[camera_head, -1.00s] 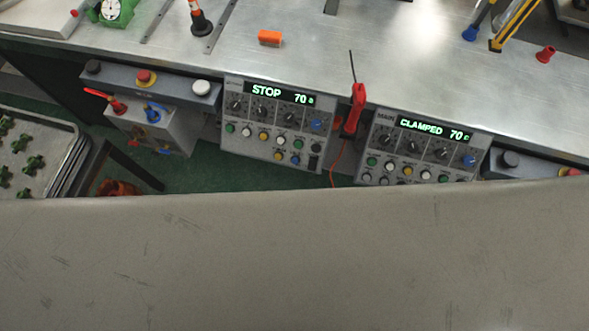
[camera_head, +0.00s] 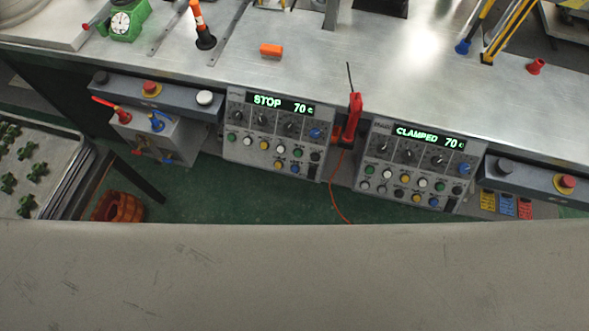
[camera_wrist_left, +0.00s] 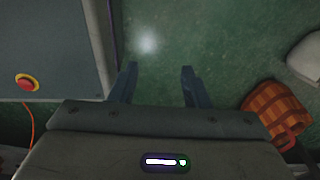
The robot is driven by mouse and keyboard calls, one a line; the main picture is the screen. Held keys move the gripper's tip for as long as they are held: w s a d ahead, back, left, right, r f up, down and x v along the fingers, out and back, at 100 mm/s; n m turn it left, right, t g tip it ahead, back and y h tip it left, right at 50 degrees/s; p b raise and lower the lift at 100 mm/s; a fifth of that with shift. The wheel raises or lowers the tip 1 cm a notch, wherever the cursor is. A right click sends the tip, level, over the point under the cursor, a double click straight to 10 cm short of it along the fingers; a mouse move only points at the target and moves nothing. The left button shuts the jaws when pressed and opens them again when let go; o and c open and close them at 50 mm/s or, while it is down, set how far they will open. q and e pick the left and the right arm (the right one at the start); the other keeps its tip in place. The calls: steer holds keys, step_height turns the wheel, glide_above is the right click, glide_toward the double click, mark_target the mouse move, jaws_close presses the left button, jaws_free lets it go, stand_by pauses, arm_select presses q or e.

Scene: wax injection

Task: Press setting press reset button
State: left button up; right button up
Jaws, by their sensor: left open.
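Two grey control panels hang on the front of the metal bench in the head view. The left panel (camera_head: 275,138) shows STOP 70 on its display, and the right panel (camera_head: 412,170) shows CLAMPED 70. Each has a row of dials and rows of small coloured push buttons; their labels are too small to read, so I cannot tell which is the reset button. My left gripper (camera_wrist_left: 158,72) is open and empty in the left wrist view, above the green floor and apart from any panel. Neither gripper shows in the head view.
A red emergency button (camera_wrist_left: 27,82) on a grey housing is at left in the wrist view, and an orange basket (camera_wrist_left: 274,112) at right. In the head view, a red-handled tool (camera_head: 352,118) with a cord hangs between the panels. A metal tray (camera_head: 72,160) stands at left.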

arm_select(q)
jaws_close()
stand_by(1.5)
